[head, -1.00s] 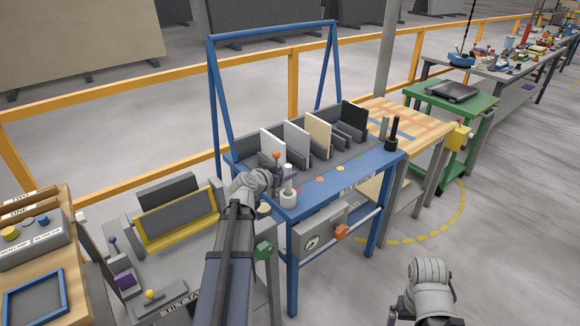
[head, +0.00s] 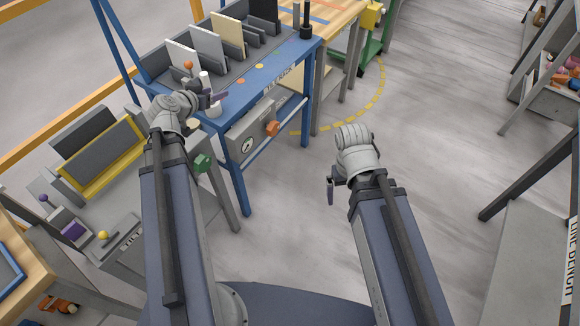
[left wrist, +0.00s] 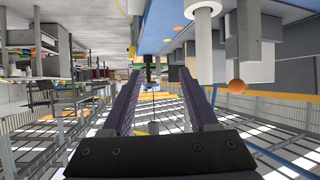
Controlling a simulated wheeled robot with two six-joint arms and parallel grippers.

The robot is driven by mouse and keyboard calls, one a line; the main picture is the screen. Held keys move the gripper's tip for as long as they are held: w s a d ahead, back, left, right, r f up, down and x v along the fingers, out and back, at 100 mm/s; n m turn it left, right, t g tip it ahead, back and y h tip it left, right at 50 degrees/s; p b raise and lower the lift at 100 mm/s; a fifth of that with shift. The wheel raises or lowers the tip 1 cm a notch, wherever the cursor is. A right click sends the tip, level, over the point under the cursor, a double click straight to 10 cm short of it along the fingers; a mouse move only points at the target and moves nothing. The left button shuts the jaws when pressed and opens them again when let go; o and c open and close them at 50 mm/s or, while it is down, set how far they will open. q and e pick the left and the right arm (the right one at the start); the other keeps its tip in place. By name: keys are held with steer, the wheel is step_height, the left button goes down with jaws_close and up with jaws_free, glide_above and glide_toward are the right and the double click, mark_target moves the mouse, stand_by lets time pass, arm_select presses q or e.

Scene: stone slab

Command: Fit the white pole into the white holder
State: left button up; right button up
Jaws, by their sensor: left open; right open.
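The white pole (head: 204,79) stands upright at the front left corner of the blue table. The white holder (head: 214,109) shows at its foot, and a finger partly covers where they meet in the head view. In the left wrist view, turned upside down, the pole (left wrist: 204,45) comes out of the wider white holder (left wrist: 203,7). How deep it sits cannot be told. My left gripper (head: 205,94) is open beside the pole; in the left wrist view the pole lies outside the fingers, to their right. My right gripper (head: 331,190) is over open floor, empty.
The blue table (head: 270,85) carries upright panels in a grey rack and an orange ball on a stick (left wrist: 236,86). A black pole (head: 306,18) stands at its far right. A grey bench with a yellow frame (head: 100,160) is at left. Floor right of the table is clear.

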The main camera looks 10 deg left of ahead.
arm_select(q)
steer(key=s+d+f+m+g+h, duration=0.1)
steer(key=d+f+g, duration=0.1)
steer(key=d, duration=0.5)
steer(key=s+d+f+m+g+h, duration=0.1)
steer(key=d+f+g, duration=0.15)
steer(key=d, duration=0.45)
steer(key=s+d+f+g+y, duration=0.2)
steer(key=s+d+f+g, duration=0.1)
steer(key=s+d, duration=0.5)
steer(key=s+d+f+g+y, duration=0.3)
steer(key=s+d+f+g, duration=0.1)
steer(key=s+d, duration=0.4)
steer(key=shift+s+d+m+g, duration=0.4)
steer(key=shift+s+g, duration=0.15)
steer(key=shift+s, duration=0.3)
step_height(320, 180, up, 4)
steer(key=p, duration=0.3)
steer(key=shift+f, duration=0.2)
